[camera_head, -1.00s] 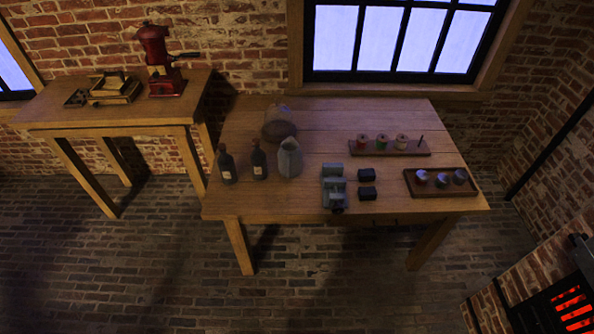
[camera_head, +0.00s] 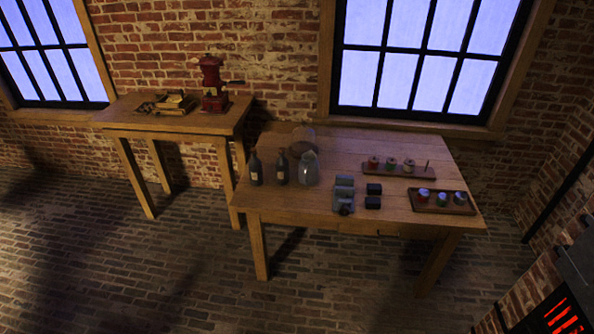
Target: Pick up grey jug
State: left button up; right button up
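The grey jug (camera_head: 308,169) stands upright on the left part of the wooden table (camera_head: 400,213), just right of two dark bottles. Its body is rounded and it narrows toward the top. Behind it is a round brown thing (camera_head: 303,149) that it partly covers. Neither of my grippers shows in the head view, and nothing is seen touching the jug.
Two dark bottles (camera_head: 256,168) (camera_head: 282,167) stand left of the jug. A grey vise-like block (camera_head: 344,194), two black blocks (camera_head: 373,202), a spool rack (camera_head: 420,173) and a jar tray (camera_head: 468,209) are to the right. A side table (camera_head: 190,124) stands at left. The brick floor in front is open.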

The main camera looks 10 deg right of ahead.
aim_at(308, 167)
jog(key=u, duration=0.5)
jog(key=i, duration=0.85)
jog(key=u, duration=0.5)
jog(key=i, duration=0.85)
jog(key=z, duration=0.75)
jog(key=i, duration=0.7)
jog(key=z, duration=0.75)
